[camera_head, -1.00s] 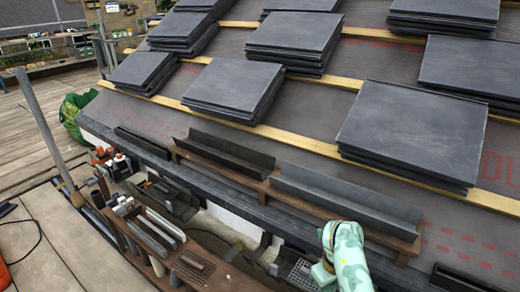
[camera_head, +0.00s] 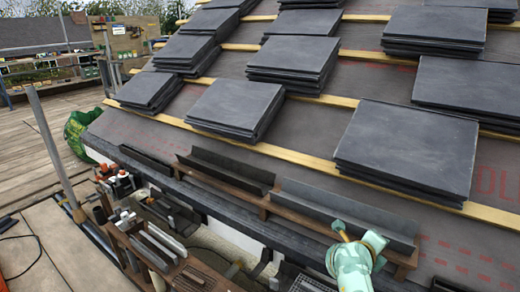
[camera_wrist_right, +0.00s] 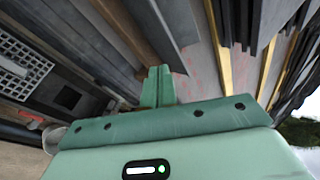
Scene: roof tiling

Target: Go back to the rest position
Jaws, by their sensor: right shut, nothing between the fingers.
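My right gripper (camera_wrist_right: 158,88) shows in the wrist view with its two green fingers closed together and nothing between them. Roof battens and grey gutter lengths show beyond the fingertips, apart from them as far as I can see. In the head view part of my pale green right arm (camera_head: 355,262) stands at the lower right, in front of the right gutter length (camera_head: 350,213). My left gripper is not in either view.
Slate stacks (camera_head: 408,150) stand along the yellow battens (camera_head: 305,157) of the sloping roof. A brown rail (camera_head: 262,200) carries dark gutter lengths near the eaves. A tool rack (camera_head: 150,245) stands at the lower left. The wooden deck at the left has open floor.

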